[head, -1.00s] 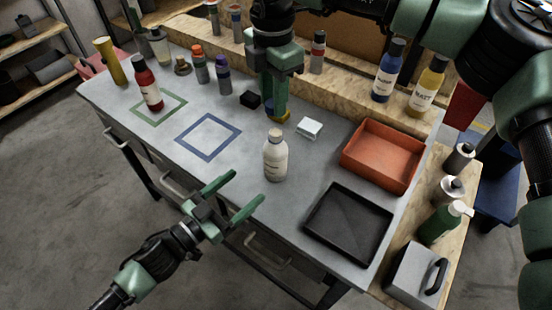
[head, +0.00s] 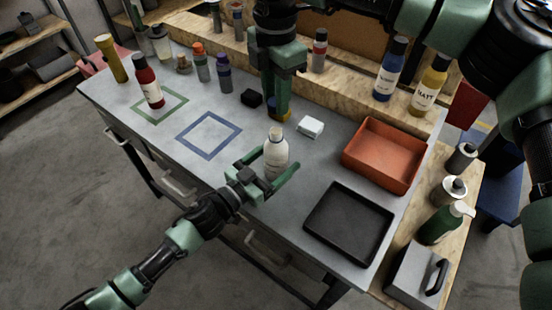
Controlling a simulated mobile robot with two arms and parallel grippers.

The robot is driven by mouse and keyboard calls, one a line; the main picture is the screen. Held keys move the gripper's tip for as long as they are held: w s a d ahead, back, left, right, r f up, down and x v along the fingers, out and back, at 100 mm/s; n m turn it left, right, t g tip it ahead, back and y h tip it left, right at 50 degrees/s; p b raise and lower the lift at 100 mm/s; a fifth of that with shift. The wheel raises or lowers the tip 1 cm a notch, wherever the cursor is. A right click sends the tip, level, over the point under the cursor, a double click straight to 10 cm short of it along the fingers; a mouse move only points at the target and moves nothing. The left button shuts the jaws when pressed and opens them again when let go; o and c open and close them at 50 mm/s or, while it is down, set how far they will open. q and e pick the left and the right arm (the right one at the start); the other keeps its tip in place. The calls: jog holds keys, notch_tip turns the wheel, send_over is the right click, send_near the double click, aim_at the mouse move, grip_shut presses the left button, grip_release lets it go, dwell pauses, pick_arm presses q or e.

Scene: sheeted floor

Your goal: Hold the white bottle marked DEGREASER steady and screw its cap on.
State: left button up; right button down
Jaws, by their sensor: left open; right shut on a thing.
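The white bottle (head: 276,150) stands upright on the grey table, near its front edge. Its narrow neck is bare, and its label is too small to read. My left gripper (head: 281,159) is open, with one finger on each side of the bottle's body; whether they touch it I cannot tell. My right gripper (head: 279,106) points down from above, behind the bottle. It is shut on a small yellow cap (head: 280,116), mostly hidden between the fingers, apart from the bottle neck.
A white box (head: 310,127) and a black block (head: 251,98) lie near the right gripper. An orange bin (head: 366,178) and a black tray (head: 318,240) are to the right. Blue (head: 181,137) and green (head: 137,117) outlined squares mark the left; a red bottle (head: 149,85) stands by the green one.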

aim_at(276, 131)
pick_arm(q)
grip_shut()
pick_arm(e)
jog(key=shift+f, duration=2.5)
jog(key=shift+f, duration=0.15)
jog(key=shift+f, duration=0.75)
jog(key=shift+f, duration=0.55)
